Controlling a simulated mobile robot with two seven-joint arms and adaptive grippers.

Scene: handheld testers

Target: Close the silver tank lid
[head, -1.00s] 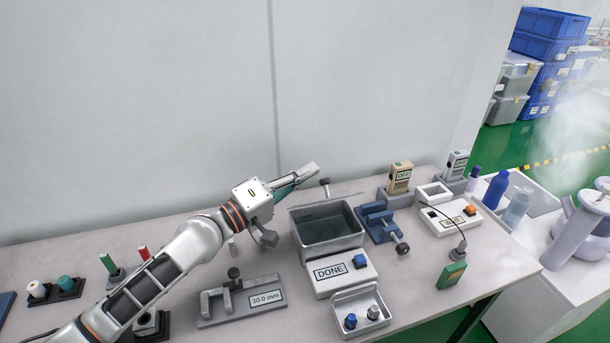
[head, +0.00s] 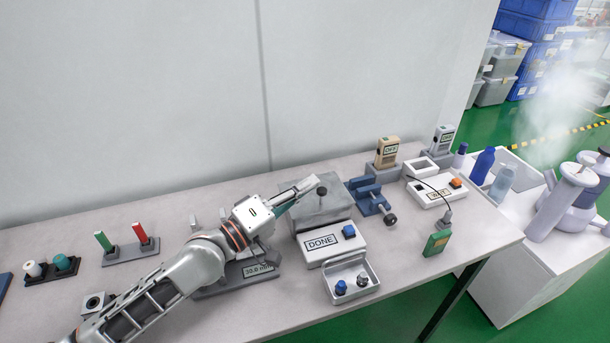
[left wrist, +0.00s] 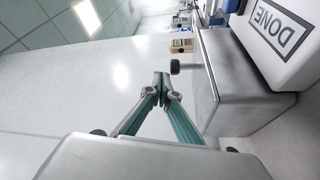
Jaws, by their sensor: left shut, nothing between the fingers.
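The silver tank (head: 322,221) stands at mid-table behind the DONE box, and its lid (head: 318,206) now covers the opening, looking flat on the rim. A dark-topped knob (head: 321,191) stands up from the lid. My left gripper (head: 314,181) is shut and empty, its fingertips just above and beside the knob. In the left wrist view, the fingertips (left wrist: 161,84) meet close to the knob (left wrist: 176,67), with the tank (left wrist: 245,95) to their right. Whether the fingers touch the knob I cannot tell. My right gripper is not in view.
The white DONE box (head: 330,246) with a blue button stands in front of the tank, and a tray (head: 352,285) with two knobs is before it. A blue clamp fixture (head: 368,194) is close on the right. My arm partly hides a 30.0 mm gauge (head: 258,270).

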